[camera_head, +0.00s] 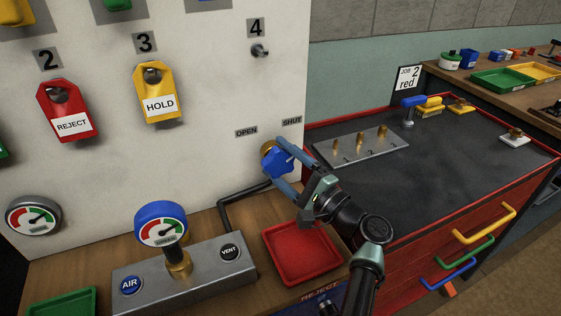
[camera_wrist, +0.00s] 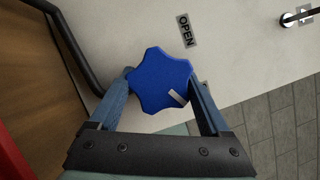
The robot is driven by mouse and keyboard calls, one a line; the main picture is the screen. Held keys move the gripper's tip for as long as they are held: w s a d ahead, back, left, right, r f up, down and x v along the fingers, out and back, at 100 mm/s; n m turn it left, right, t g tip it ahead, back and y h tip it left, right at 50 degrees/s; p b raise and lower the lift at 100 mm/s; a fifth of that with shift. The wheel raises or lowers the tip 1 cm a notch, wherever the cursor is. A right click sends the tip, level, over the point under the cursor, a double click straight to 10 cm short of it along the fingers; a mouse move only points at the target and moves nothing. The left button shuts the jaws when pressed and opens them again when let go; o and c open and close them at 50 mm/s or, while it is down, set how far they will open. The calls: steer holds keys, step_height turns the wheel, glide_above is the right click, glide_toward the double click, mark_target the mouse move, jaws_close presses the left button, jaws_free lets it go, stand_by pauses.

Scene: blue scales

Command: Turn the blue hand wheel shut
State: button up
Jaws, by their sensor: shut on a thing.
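The blue hand wheel (camera_head: 276,163) is a lobed knob on a brass fitting at the lower right of the white panel. It also shows in the wrist view (camera_wrist: 160,80), with a white mark on its face towards the lower right. An OPEN label (camera_head: 246,131) and a SHUT label (camera_head: 292,121) are on the panel above it. My gripper (camera_head: 279,166) is shut on the wheel, with one blue finger on either side. In the wrist view my gripper (camera_wrist: 165,88) holds it across the lobes.
A dark pipe (camera_head: 228,204) runs from the valve to the wooden bench. A red tray (camera_head: 300,252) lies below my gripper. A gauge block (camera_head: 185,275) stands to its left. A red-edged dark worktop (camera_head: 440,160) with a pegged plate is at the right.

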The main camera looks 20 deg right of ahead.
stand_by(0.4)
steer(key=o, duration=1.2)
steer(key=v, duration=1.3)
steer(key=shift+a, duration=0.1)
